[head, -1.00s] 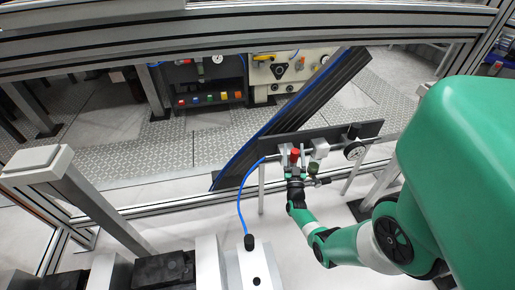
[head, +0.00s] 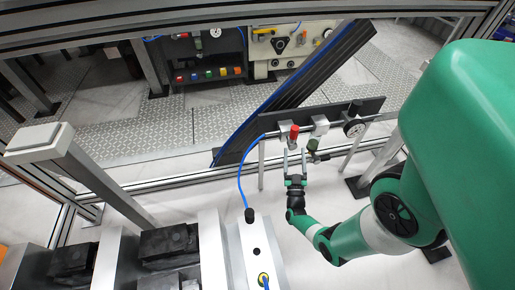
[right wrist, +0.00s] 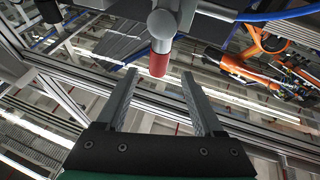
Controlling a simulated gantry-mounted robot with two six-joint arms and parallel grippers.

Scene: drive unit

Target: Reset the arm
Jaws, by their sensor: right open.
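My right arm, green with grey joints, comes in from the right in the head view. Its gripper (head: 294,163) is open and points away from me, just below the pipe assembly with the red-handled valve (head: 294,132). In the right wrist view the two grey fingers (right wrist: 160,105) stand apart with nothing between them. The red handle tip (right wrist: 159,64) shows above and between the fingers, apart from them. My left gripper is not in view.
A blue hose (head: 240,180) runs down to a grey block (head: 250,245). A square-topped post (head: 40,139) stands at left. White floor lies around the gripper.

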